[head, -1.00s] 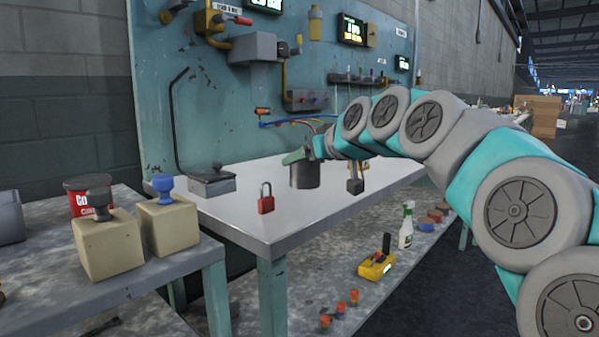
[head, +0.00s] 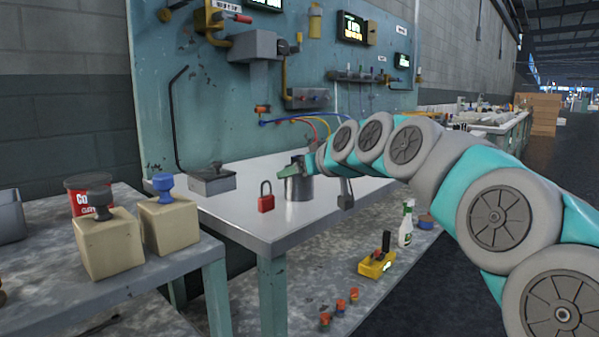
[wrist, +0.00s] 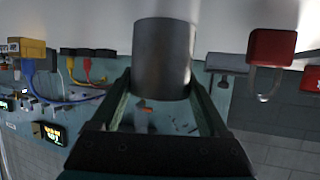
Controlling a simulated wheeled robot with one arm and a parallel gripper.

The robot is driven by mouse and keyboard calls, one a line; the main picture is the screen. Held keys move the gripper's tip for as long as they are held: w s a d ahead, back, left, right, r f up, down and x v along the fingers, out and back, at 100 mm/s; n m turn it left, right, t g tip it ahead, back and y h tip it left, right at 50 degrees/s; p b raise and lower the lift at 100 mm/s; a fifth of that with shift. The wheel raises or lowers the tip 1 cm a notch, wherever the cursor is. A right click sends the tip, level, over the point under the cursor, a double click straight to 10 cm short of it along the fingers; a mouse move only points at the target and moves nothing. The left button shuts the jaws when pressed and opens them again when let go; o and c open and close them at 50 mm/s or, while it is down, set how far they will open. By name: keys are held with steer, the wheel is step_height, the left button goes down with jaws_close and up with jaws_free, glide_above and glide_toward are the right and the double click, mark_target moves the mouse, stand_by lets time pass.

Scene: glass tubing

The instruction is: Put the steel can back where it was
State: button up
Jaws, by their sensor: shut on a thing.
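The steel can (head: 300,188) is a plain grey cylinder on or just above the white table top (head: 240,215), right of the red padlock. My gripper (head: 292,168) reaches it from the right and is shut on it near its upper part. In the wrist view the can (wrist: 163,58) sits between the two fingers of my gripper (wrist: 162,88), and its far end meets the pale table surface. I cannot tell if its base touches the table.
A red padlock (head: 266,198) stands left of the can. Two beige blocks with knobs (head: 168,224) and a red tin (head: 85,188) stand on the left bench. The table's front right is clear.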

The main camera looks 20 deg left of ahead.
steer(key=o, duration=1.5)
steer(key=shift+f, duration=0.1)
steer(key=v, duration=1.2)
steer(key=s+d+f+m+g+h, duration=0.2)
steer(key=s+d+f+h, duration=0.1)
steer(key=s+d+f, duration=0.5)
steer(key=s+d+f+m+g+h, duration=0.15)
steer(key=s+d+f, duration=0.3)
steer(key=f, duration=0.65)
steer(key=s+d+f+m+g+h, duration=0.2)
steer(key=s+d+f+h, duration=0.1)
steer(key=s+d+f, duration=0.5)
steer(key=s+d+f+m+g+h, duration=0.1)
steer(key=s+d+f+m+g, duration=0.1)
steer(key=s+d+f, duration=0.3)
steer(key=s+d+f+m+g+h, duration=0.1)
steer(key=s+d+f, duration=0.4)
steer(key=s, duration=0.6)
step_height(320, 180, down, 2)
steer(key=shift+m+g+h+b, duration=0.35)
steer(key=shift+m+g, duration=0.4)
steer(key=shift+g, duration=0.2)
